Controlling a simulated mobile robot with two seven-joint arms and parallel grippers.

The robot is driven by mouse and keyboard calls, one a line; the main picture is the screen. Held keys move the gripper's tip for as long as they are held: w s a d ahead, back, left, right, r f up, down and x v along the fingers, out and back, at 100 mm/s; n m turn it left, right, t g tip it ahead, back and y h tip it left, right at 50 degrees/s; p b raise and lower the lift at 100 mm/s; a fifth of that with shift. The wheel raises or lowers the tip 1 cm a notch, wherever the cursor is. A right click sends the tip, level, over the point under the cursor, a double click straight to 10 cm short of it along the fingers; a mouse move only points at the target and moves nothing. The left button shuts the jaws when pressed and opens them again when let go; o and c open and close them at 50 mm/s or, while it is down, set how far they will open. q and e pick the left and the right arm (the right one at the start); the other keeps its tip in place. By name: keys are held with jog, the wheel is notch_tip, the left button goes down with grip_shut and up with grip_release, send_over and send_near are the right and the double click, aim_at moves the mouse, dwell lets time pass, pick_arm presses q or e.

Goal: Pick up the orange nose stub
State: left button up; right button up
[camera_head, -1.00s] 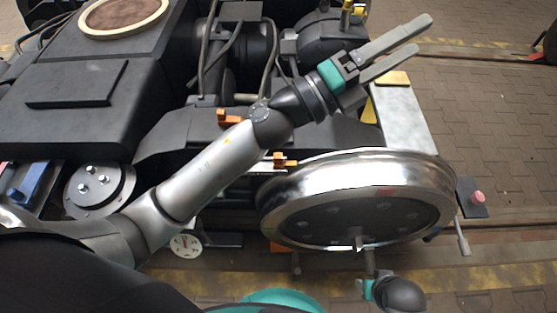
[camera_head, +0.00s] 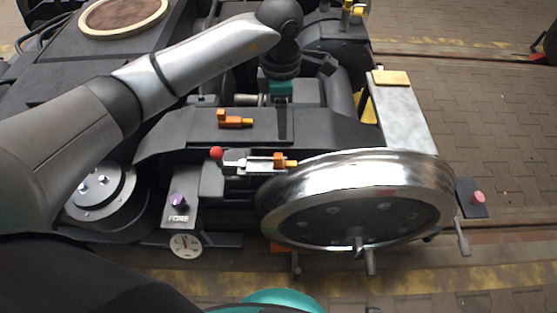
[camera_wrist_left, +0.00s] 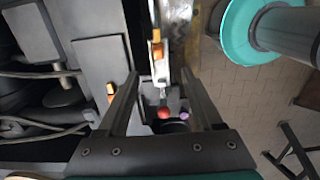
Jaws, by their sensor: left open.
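Two small orange pieces show in the head view; I cannot tell for certain which is the nose stub. The other orange piece (camera_head: 285,162) sits on a metal mechanism beside the wheel. My left gripper (camera_head: 283,134) points down between them, right of the first and above the second in the picture. In the left wrist view its open fingers (camera_wrist_left: 160,74) hold nothing. One orange piece (camera_wrist_left: 110,92) shows just outside the left finger, another (camera_wrist_left: 157,50) beyond the fingertips. My right gripper is not clearly visible.
A large shiny wheel (camera_head: 360,172) stands at the right of the mechanism. A red ball knob (camera_head: 216,153) is at the mechanism's left end.

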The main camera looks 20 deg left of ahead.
pick_arm(q)
jog(key=b, duration=0.3)
send_over(278, 156)
notch_tip(278, 156, down, 9)
jog(key=shift+d+r, duration=0.1)
jog(key=shift+r, duration=0.05)
jog(key=shift+f+b, duration=0.7)
jog(key=shift+f, duration=0.9)
jog(key=shift+w+f+b, duration=0.1)
jog(key=shift+f+b, duration=0.35)
jog(key=shift+f, duration=1.2)
pick_arm(e)
jog(key=w+a+r, duration=0.4)
jog(key=w+r, duration=0.2)
jog(key=r, duration=0.3)
jog(key=shift+w+r+t, duration=0.25)
jog(key=shift+r+t, duration=0.05)
jog(key=shift+a, duration=0.1)
pick_arm(q)
grip_shut()
pick_arm(e)
jog(key=shift+y, duration=0.3)
